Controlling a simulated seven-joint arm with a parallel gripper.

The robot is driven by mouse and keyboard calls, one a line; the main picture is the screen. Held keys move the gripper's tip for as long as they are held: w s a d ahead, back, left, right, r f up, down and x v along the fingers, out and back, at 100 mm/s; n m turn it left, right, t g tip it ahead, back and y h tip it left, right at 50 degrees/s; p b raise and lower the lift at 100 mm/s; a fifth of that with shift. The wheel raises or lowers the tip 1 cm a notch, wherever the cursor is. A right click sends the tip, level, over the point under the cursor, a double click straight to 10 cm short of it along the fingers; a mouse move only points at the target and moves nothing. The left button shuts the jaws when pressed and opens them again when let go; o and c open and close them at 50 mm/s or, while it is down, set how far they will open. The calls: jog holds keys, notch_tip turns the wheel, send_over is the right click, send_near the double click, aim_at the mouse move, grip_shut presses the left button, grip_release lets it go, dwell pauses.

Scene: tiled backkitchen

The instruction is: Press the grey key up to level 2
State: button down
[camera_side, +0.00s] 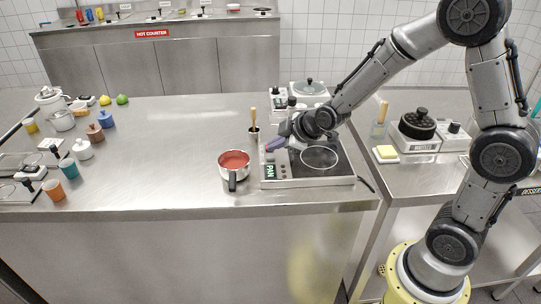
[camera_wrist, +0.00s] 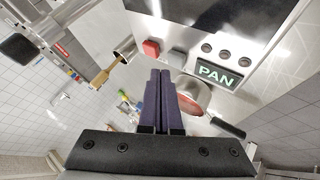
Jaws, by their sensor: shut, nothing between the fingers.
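The portable hob (camera_side: 310,183) stands on the steel counter with a dark cooking plate and a green PAN display (camera_wrist: 216,75). In the wrist view the grey key (camera_wrist: 178,57) sits on its panel between the red key (camera_wrist: 151,48) and a row of three dark round lights (camera_wrist: 224,53). My gripper (camera_wrist: 160,72) is shut and empty, its purple fingers ending just short of the keys in that picture. In the side view my gripper (camera_side: 272,146) is over the hob's left part, and the keys are hidden or too small. I cannot tell whether the fingertips touch anything.
A red-filled pan (camera_side: 234,164) stands left of the hob, its handle toward the front. Other appliances stand behind and right. The counter's middle is clear.

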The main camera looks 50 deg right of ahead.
aim_at(275, 157)
jog(key=shift+f, duration=0.15)
dwell(0.6)
jog(key=shift+f, duration=0.3)
jog(key=shift+f, duration=0.5)
dwell(0.9)
jog(key=shift+r, duration=0.9)
jog(key=shift+r, duration=2.55)
jog(key=shift+f, duration=0.1)
dwell(0.5)
